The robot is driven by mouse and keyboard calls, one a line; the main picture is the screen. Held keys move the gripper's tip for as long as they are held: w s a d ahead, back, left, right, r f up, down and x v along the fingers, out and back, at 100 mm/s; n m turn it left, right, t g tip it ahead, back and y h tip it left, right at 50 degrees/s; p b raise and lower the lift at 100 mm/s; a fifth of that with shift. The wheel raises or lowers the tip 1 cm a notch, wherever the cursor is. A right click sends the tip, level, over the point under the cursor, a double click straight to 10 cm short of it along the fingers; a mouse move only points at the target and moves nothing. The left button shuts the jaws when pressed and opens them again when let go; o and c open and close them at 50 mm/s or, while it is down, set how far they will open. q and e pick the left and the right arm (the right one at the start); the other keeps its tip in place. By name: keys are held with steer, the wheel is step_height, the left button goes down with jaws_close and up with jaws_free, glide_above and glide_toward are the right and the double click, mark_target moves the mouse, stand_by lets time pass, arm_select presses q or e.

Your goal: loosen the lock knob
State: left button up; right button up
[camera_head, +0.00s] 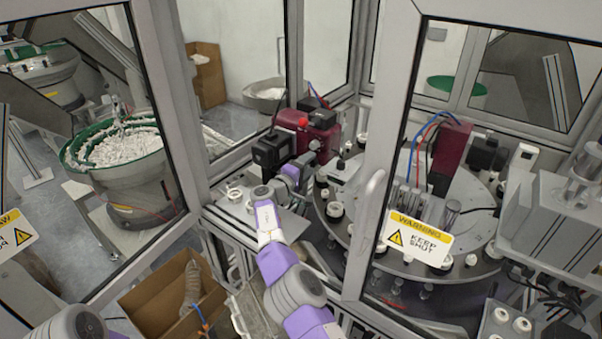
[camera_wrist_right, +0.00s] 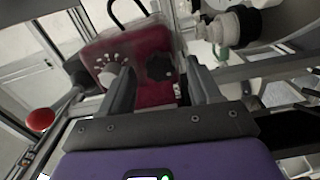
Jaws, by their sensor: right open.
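The black lobed knob (camera_wrist_right: 158,67), which looks like the lock knob, is on the front of a dark red box (camera_wrist_right: 155,94). A white dial (camera_wrist_right: 107,76) with marks around it sits to its left on the same face. My right gripper (camera_wrist_right: 160,72) is open, with one finger on each side of the black knob in the wrist view. I cannot tell whether the fingers touch it. In the head view the red box (camera_head: 322,132) stands inside the cell, and my right gripper (camera_head: 305,160) reaches its near side. My left gripper is out of view.
A red ball knob (camera_wrist_right: 40,120) is left of the gripper. A black box-shaped unit (camera_head: 270,150) stands beside the red box. The round table (camera_head: 330,225) with white caps is to the right. A glass door frame (camera_head: 375,190) stands close to my right arm.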

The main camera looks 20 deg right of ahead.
steer(key=shift+s+a+f+b, duration=0.1)
steer(key=shift+s+a+b, duration=0.2)
steer(key=shift+a, duration=0.1)
steer(key=b+v, duration=0.2)
steer(key=v, duration=0.4)
